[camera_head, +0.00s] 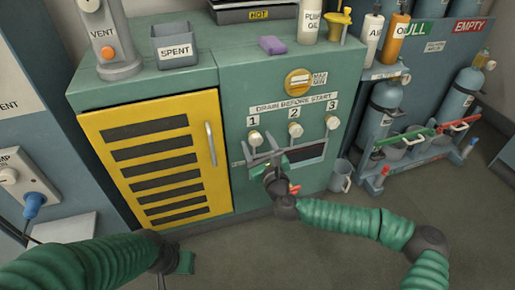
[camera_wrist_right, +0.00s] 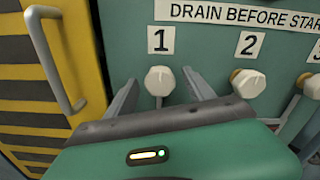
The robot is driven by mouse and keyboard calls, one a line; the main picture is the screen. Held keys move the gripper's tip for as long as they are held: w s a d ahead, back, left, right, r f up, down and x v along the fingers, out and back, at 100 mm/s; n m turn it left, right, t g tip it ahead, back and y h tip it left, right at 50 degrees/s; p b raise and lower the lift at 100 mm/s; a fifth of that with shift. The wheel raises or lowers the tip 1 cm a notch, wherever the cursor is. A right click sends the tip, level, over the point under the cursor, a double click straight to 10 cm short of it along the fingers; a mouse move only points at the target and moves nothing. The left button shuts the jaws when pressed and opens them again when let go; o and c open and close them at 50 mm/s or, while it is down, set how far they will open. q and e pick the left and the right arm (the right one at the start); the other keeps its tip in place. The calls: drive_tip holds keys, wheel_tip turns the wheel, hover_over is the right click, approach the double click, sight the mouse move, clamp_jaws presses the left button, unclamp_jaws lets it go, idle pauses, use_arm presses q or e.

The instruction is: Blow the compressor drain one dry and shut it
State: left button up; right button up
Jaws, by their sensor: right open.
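The drain one knob (camera_head: 254,136) is a pale round knob under label 1 on the green compressor cabinet. It also shows in the right wrist view (camera_wrist_right: 160,81). My right gripper (camera_head: 262,149) is open at the cabinet front, just below this knob. In the right wrist view its two fingers stand apart, one on each side of the knob; contact cannot be told. Similar knobs for drain 2 (camera_head: 295,130) and drain 3 (camera_head: 332,122) are to the right. My left gripper (camera_head: 184,262) is low by the floor, its fingers not clearly shown.
The SPENT bin (camera_head: 175,46) stands on top.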

drive_tip(key=shift+w+a, duration=0.1)
clamp_jaws()
idle(0.4)
